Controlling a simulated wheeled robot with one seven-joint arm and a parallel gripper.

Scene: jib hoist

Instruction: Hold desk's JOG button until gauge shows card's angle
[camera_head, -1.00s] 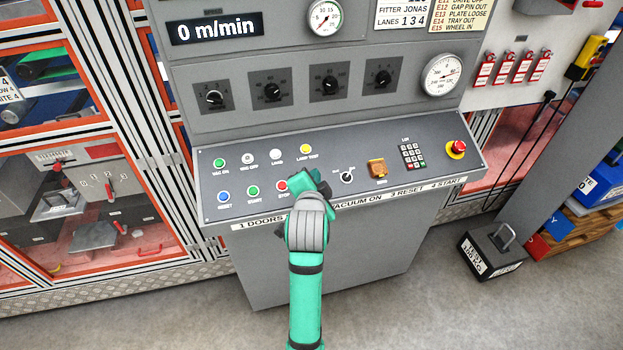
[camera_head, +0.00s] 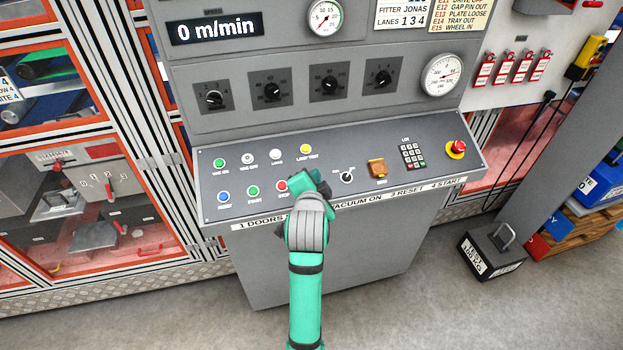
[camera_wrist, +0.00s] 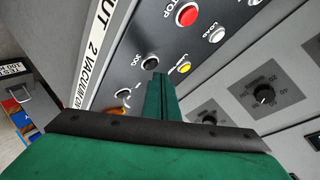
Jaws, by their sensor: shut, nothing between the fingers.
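The black JOG button (camera_wrist: 150,62), with its label beside it, sits on the desk panel in the wrist view. My gripper (camera_wrist: 160,80) is shut and empty, its fingertips right at the button's edge; I cannot tell whether they press it. In the head view my gripper (camera_head: 318,182) is over the desk (camera_head: 225,170), right of the red STOP button, and hides the JOG button. Two round gauges show, one at the top (camera_head: 325,17) and one at the right (camera_head: 442,75); their readings are too small to tell. I cannot make out a card with an angle.
The STOP button (camera_wrist: 187,14) and a yellow lamp-test button (camera_wrist: 184,68) are near my fingers. A selector switch (camera_head: 347,177), an orange guarded switch (camera_head: 377,168), a keypad (camera_head: 412,155) and a red emergency stop (camera_head: 456,149) lie to the right. The speed display (camera_head: 216,28) reads 0 m/min.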

